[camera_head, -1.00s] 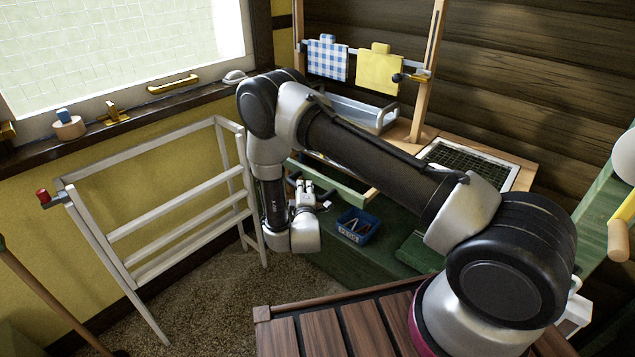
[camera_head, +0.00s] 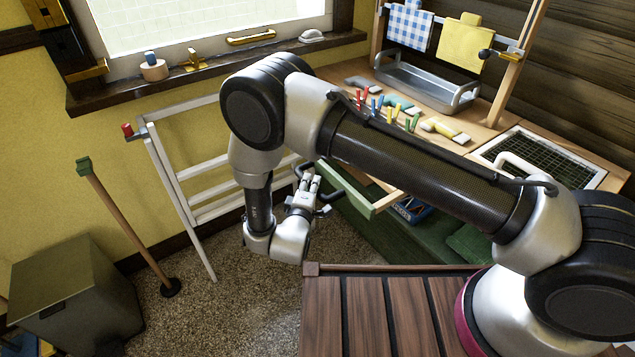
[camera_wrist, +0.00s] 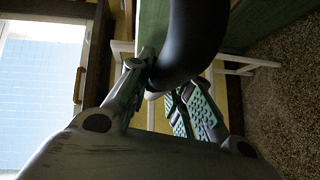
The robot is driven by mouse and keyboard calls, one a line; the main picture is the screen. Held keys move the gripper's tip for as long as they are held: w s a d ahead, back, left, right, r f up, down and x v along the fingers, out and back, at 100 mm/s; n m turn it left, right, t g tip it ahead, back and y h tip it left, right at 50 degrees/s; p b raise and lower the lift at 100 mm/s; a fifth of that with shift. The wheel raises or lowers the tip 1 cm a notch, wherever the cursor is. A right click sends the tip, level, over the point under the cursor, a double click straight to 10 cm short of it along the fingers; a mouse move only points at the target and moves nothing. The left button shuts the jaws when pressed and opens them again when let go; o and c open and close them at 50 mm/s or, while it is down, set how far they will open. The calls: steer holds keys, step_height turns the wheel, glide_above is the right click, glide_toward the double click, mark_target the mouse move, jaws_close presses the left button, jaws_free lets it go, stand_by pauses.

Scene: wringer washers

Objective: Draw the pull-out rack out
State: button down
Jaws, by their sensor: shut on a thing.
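The pull-out rack (camera_head: 345,188) has a pale green front and a wooden side. It stands out from the front of the wooden-topped unit, below the worktop. A dark curved handle (camera_head: 329,196) is on its front. My gripper (camera_head: 311,184) is shut on this handle. In the wrist view, the thick dark handle (camera_wrist: 190,45) passes between the fingers of my gripper (camera_wrist: 160,92), with the green rack front (camera_wrist: 153,25) behind it. My arm hides part of the rack and the unit. How far out the rack stands is hard to tell.
A white folding drying frame (camera_head: 180,185) stands close left of my gripper. A broom-like pole (camera_head: 125,220) and a grey bin (camera_head: 75,290) are farther left. A blue box (camera_head: 411,209) sits low behind the rack's corner. Carpet before the unit is clear.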

steer(key=c, duration=1.3)
jaws_free()
steer(key=shift+s, duration=0.1)
steer(key=s+a+r, duration=0.1)
steer(key=s, duration=1)
steer(key=shift+s+a+r, duration=0.3)
steer(key=shift+s+a, duration=0.05)
